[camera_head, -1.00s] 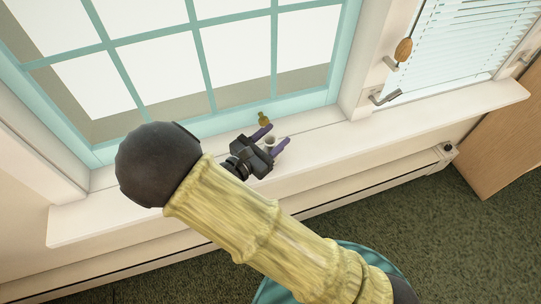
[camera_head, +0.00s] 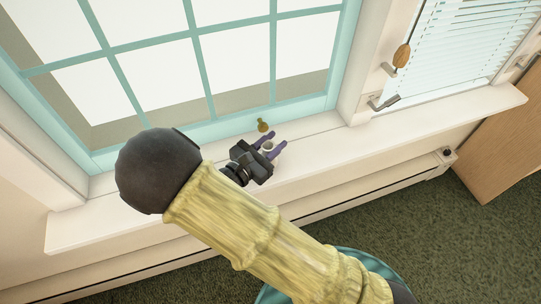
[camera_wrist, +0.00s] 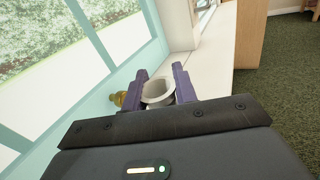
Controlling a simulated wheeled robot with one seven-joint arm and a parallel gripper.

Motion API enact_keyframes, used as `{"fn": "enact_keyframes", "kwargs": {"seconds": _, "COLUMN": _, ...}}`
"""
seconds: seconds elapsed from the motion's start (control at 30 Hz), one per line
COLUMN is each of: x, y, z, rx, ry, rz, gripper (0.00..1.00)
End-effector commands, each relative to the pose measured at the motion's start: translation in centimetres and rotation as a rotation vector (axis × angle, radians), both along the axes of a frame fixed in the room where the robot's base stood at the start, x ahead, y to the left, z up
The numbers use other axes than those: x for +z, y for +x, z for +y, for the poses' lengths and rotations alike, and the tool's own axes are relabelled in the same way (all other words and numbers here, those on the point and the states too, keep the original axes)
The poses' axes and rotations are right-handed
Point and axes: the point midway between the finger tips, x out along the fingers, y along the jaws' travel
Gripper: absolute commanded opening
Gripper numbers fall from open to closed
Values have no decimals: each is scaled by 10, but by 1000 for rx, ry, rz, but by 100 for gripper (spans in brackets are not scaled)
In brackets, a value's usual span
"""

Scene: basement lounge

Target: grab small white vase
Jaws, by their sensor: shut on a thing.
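The small white vase (camera_head: 269,147) stands on the white window sill (camera_head: 330,140), close to the window. My gripper (camera_head: 275,140) reaches over the sill with its two purple fingers on either side of the vase, shut on it. In the wrist view the vase's open white rim (camera_wrist: 158,91) shows between the fingertips (camera_wrist: 160,80). Its lower part is hidden behind the gripper body. The vase looks upright, and I cannot tell whether it touches the sill.
A small gold-brown vase-like object (camera_head: 263,125) stands just beside the fingers, toward the window; it also shows in the wrist view (camera_wrist: 119,98). The teal window frame (camera_head: 290,111) rises behind. The sill to the right is clear. A wooden panel (camera_head: 497,158) stands at far right.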

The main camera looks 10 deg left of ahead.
Motion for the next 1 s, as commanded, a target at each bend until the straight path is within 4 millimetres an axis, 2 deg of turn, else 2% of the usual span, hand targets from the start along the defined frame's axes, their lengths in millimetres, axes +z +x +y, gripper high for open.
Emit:
{"fn": "enact_keyframes", "kwargs": {"seconds": 0.13, "x": 5, "y": 0, "z": 0, "rx": 0, "ry": 2, "rz": -1, "gripper": 0}}
{"fn": "enact_keyframes", "kwargs": {"seconds": 0.27, "x": 20, "y": 0, "z": 0, "rx": 0, "ry": 3, "rz": -2, "gripper": 0}}
{"fn": "enact_keyframes", "kwargs": {"seconds": 0.5, "x": 67, "y": 0, "z": 0, "rx": -1, "ry": 5, "rz": -2, "gripper": 0}}
{"fn": "enact_keyframes", "kwargs": {"seconds": 0.7, "x": 96, "y": 0, "z": 0, "rx": 0, "ry": 3, "rz": -2, "gripper": 0}}
{"fn": "enact_keyframes", "kwargs": {"seconds": 1.0, "x": 100, "y": 0, "z": 0, "rx": 0, "ry": -1, "rz": 1, "gripper": 0}}
